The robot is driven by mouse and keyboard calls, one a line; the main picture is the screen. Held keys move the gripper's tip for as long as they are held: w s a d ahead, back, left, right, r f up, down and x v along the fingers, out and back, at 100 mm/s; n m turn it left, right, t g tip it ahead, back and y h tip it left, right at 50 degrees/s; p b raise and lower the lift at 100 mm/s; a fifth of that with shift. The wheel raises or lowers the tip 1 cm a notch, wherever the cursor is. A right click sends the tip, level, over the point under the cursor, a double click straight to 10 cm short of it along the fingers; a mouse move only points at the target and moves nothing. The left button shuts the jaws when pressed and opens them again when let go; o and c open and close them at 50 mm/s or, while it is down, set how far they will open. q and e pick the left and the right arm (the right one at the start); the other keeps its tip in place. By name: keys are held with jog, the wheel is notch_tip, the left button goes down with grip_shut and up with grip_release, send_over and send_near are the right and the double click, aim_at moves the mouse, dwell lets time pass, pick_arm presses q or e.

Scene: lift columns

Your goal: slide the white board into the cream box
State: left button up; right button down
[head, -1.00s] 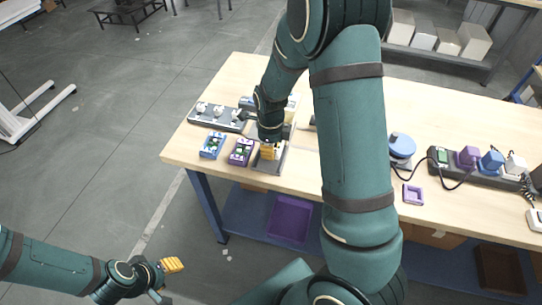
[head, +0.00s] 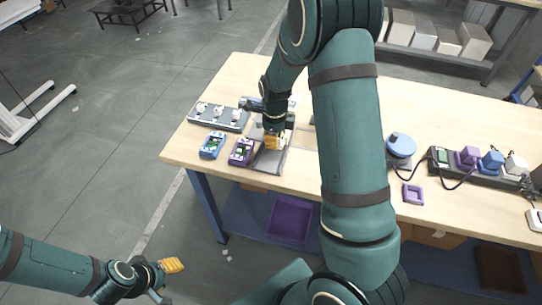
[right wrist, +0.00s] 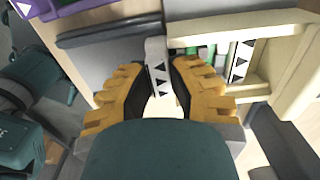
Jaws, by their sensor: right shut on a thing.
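My right gripper (head: 274,142) is over the table's left part, in front of the grey tray's back half. In the right wrist view its yellow fingers (right wrist: 160,95) are shut on a narrow white board (right wrist: 157,62) with black triangles. The cream box (right wrist: 293,75) is just right of the board, open, with green and white pieces inside and a triangle-marked white strip. The board is beside the box wall; I cannot tell whether they touch. In the head view the arm and gripper hide most of this. My left gripper (head: 172,265) hangs apart from the table at lower left.
A grey tray (head: 266,165) lies under the right gripper. Blue (head: 212,145) and purple (head: 241,152) devices stand left of it, with a grey strip of white knobs (head: 218,116) behind. A blue round device (head: 401,145) and a plug strip (head: 480,178) are right of my arm.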

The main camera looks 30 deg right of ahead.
jog(key=shift+w+d, duration=0.7)
jog(key=shift+d, duration=0.1)
jog(key=c, duration=1)
grip_release()
jog(key=shift+o, duration=0.2)
jog(key=shift+r, duration=0.1)
jog(key=shift+r+p, duration=2.85)
jog(key=shift+r, duration=0.1)
jog(key=shift+f, duration=0.1)
